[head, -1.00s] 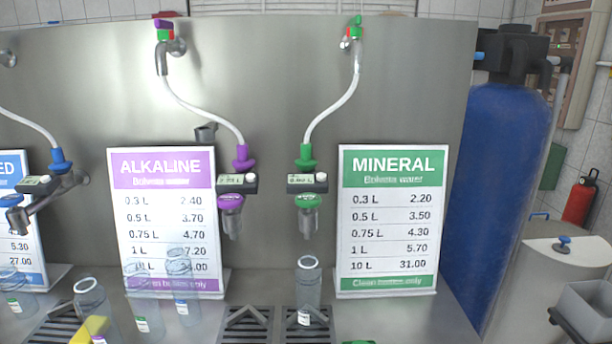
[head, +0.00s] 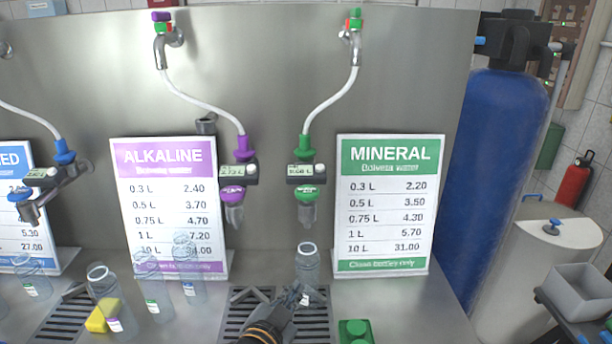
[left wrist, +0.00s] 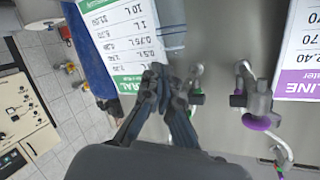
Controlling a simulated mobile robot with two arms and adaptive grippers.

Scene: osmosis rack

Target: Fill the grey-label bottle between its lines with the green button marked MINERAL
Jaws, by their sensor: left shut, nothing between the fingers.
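A clear bottle (head: 308,262) with a small pale label stands upright on the drain grate below the MINERAL nozzle (head: 307,215). I cannot make out its lines or any water level. A round green button (head: 307,193) with small pale lettering sits on the MINERAL dispenser above it, beside a small display. My left gripper (head: 298,294) is shut and empty, low in front of the bottle, overlapping its base in the head view; I cannot tell whether they touch. My right gripper is not in view.
The MINERAL sign (head: 388,200) stands right of the bottle and the ALKALINE sign (head: 172,210) to the left. Several other bottles stand at left, near a yellow block (head: 103,316). A green block (head: 355,332) lies at the front edge. A blue tank (head: 500,190) stands at right.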

